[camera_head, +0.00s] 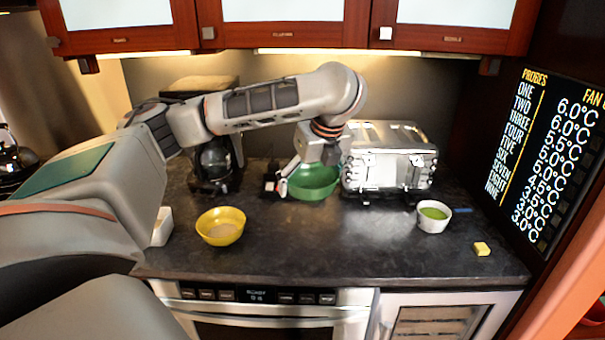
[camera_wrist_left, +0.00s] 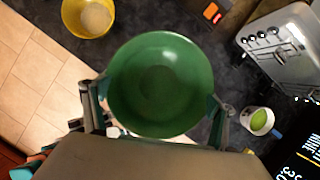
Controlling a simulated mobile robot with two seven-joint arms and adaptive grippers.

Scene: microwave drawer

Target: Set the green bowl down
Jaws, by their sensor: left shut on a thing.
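The green bowl (camera_head: 314,184) is at the back of the dark counter (camera_head: 290,250), just left of the silver toaster. My left gripper (camera_head: 311,172) comes down over it from above and is shut on it. In the left wrist view the green bowl (camera_wrist_left: 160,82) is seen from above, empty and facing the camera, with a finger of my left gripper (camera_wrist_left: 157,104) at each side. I cannot tell whether the bowl's underside touches the counter. My right gripper is not in view.
The toaster (camera_head: 388,165) stands close on the right of the bowl, and a coffee maker (camera_head: 215,160) on the left. A yellow bowl (camera_head: 221,227), a white bowl with green contents (camera_head: 434,217) and a small yellow block (camera_head: 482,249) are nearer the front. The counter's front middle is clear.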

